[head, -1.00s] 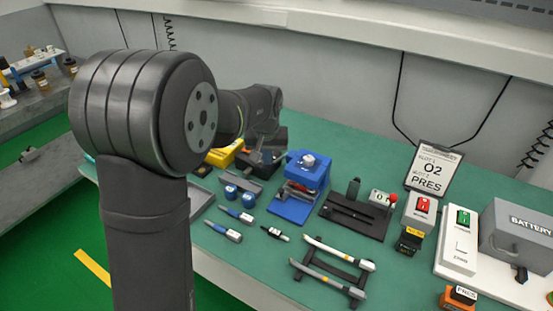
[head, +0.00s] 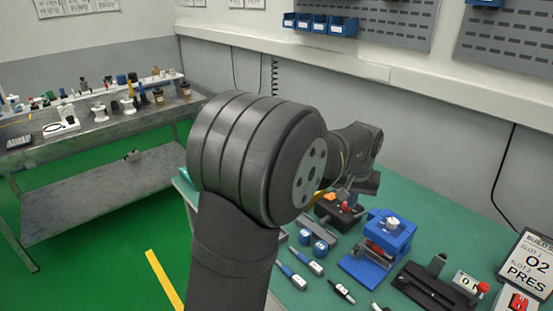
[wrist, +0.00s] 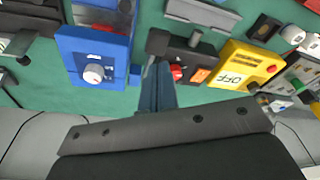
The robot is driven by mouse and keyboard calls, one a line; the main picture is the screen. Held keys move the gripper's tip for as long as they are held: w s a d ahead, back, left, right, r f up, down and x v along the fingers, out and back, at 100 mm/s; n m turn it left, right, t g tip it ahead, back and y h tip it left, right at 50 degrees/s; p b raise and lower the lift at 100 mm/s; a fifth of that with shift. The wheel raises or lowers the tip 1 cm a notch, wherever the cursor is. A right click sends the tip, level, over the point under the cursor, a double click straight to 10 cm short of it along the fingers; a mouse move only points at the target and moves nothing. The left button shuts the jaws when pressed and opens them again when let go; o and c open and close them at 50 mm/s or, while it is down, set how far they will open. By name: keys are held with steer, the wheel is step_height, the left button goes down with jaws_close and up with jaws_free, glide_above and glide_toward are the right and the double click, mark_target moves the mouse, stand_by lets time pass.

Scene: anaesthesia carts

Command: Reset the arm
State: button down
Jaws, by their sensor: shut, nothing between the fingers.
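My gripper shows in the wrist view (wrist: 157,88) as narrow blue-grey fingers, closed together with nothing held. The fingers stand above the green bench, between a blue fixture (wrist: 92,50) on the left and a black box with a red button and orange label (wrist: 195,70) on the right. In the head view my arm reaches over the bench from a large dark joint. Its end is above and behind the blue fixture (head: 378,245), and the fingertips are not clear there.
A yellow box marked OFF (wrist: 245,65) is close by in the wrist view. A grey side bench (head: 95,130) stands at left, across green floor.

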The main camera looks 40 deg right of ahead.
mark_target(348, 217)
steer(key=shift+s+a+x, duration=0.1)
steer(key=shift+a+x, duration=0.05)
steer(key=shift+x, duration=0.85)
steer(key=shift+s+a+x, duration=0.1)
steer(key=shift+a+x, duration=0.1)
steer(key=shift+x, duration=0.75)
steer(key=shift+f, duration=0.1)
steer(key=c, duration=0.6)
jaws_free()
steer(key=o, duration=0.3)
steer(key=shift+a+r+n, duration=0.15)
steer(key=shift+r+n, duration=0.15)
steer(key=shift+r, duration=0.05)
steer(key=o, duration=0.3)
steer(key=s+a+r+n+g+h, duration=0.1)
steer(key=s+a+r+n, duration=0.1)
steer(key=r+n, duration=0.3)
steer(key=s+a+r+n+g+h, duration=0.1)
steer(key=a+r+n+g, duration=0.1)
steer(key=r+n, duration=0.3)
steer(key=shift+s+a+r+n, duration=0.35)
steer(key=shift+a+n, duration=0.05)
steer(key=x, duration=1)
steer(key=shift+s, duration=0.25)
steer(key=shift+r, duration=0.15)
